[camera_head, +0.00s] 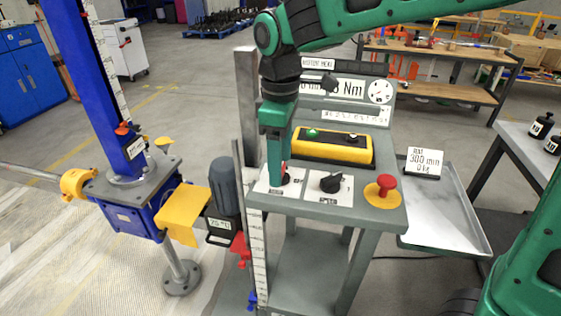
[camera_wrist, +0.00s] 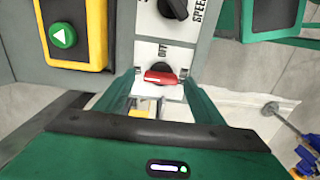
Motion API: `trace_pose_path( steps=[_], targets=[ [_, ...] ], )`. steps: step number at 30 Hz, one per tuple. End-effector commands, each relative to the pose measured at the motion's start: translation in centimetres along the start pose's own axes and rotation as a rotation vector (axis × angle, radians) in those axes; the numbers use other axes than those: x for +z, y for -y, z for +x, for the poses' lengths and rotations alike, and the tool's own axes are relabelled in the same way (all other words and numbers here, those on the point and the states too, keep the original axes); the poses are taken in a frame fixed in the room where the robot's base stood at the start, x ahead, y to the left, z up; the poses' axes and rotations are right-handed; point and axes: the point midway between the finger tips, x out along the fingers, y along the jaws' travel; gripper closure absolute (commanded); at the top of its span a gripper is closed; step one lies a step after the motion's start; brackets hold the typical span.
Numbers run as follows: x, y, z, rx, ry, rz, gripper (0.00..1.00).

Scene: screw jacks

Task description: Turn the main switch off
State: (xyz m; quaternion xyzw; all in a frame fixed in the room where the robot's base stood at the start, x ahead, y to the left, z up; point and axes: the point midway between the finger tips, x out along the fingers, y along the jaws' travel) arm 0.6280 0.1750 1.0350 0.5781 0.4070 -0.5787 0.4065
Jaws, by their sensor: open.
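The main switch (camera_head: 287,180) is a knob with a red handle on a white plate at the left front of the console. In the wrist view the red handle of the main switch (camera_wrist: 160,77) lies across the picture, with "OFF" printed beside the knob. My gripper (camera_head: 279,181) points down over the switch and hides part of it in the head view. Its fingers are open, one on each side of the red handle in the wrist view. I cannot tell whether they touch it.
A black speed knob (camera_head: 331,183) sits right of the switch, then a red mushroom button (camera_head: 385,184) on yellow. A yellow box (camera_head: 332,147) with a green button stands behind. A grey motor (camera_head: 224,187) and blue screw jack (camera_head: 122,205) are left. A tray (camera_head: 455,222) is right.

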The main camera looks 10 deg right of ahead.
Motion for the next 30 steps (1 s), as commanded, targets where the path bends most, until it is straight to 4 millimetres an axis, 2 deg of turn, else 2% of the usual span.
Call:
trace_pose_path(
  steps=[4, 12, 13, 15, 18, 30],
  targets=[
    [0.04, 0.02, 0.8, -0.001, 0.001, 0.0, 0.38],
    [0.04, -0.01, 0.9, 0.0, 0.0, 0.001, 0.38],
    [0.04, -0.01, 0.89, 0.0, 0.0, 0.001, 0.42],
    [0.04, -0.01, 0.88, 0.0, 0.0, 0.001, 0.59],
    [0.05, -0.04, 0.87, 0.0, 0.0, 0.001, 0.79],
    [0.19, -0.28, 0.82, 0.002, -0.001, 0.065, 0.79]
  ],
)
